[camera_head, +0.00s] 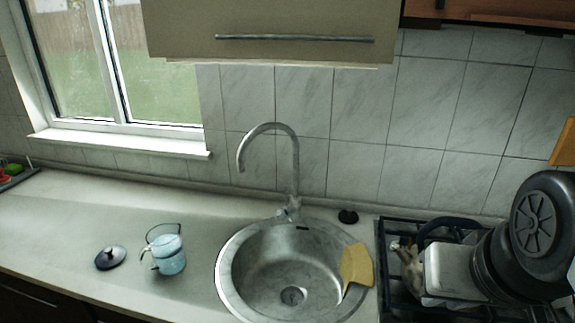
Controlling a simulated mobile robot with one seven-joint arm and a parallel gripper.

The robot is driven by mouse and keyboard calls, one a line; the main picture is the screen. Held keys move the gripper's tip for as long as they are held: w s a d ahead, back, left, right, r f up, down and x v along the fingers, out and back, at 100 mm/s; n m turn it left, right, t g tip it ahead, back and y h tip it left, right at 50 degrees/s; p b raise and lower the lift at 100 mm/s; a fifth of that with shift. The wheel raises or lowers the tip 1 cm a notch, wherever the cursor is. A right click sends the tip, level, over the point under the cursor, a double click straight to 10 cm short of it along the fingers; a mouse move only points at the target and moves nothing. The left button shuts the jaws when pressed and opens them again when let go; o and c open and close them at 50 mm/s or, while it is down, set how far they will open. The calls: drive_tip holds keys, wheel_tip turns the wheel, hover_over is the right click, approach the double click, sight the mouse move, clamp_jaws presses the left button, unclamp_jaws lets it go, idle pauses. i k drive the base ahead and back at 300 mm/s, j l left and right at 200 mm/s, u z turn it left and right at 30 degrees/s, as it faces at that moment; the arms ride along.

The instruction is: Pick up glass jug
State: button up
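A small pale-blue vessel (168,254) stands on the counter left of the sink. It has a thin dark handle arching over its top and a spout or side handle on its left. It looks somewhat glassy and is the only thing in view resembling the glass jug, but I cannot confirm its material. Parts of my own arm fill the right side of the view, over the stove.
A dark round lid (110,257) lies left of the vessel. The round sink (232,268) has a tall curved tap (294,165) and a yellow cloth (356,266) on its rim.

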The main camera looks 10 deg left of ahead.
sight(164, 242)
drive_tip(key=j, duration=3.5)
